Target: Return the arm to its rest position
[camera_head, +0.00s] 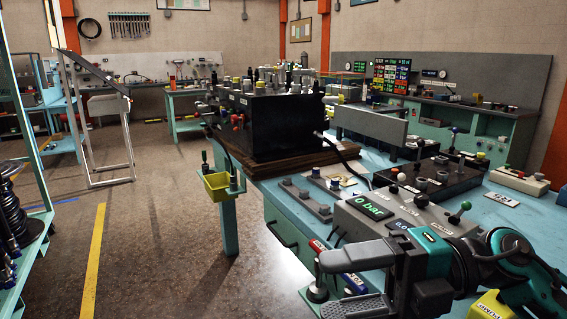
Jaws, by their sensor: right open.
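My right gripper (343,283) is at the lower right, its teal and black arm coming in from the right edge. Its two grey fingers point left and are apart, with nothing held between them. They are in front of the grey control box with a green "0 bar" display (371,206), over the near edge of the teal bench. A joystick with a black knob (317,282) and red and blue hose grips (354,283) show right beside and behind the fingers; I cannot tell whether they touch. My left gripper is not in view.
A black hydraulic block (270,128) stands on a wooden base on the bench. A yellow bin (221,184) hangs at the bench corner. A lever with a green knob (464,207) stands near my wrist. The floor (160,240) at left is open.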

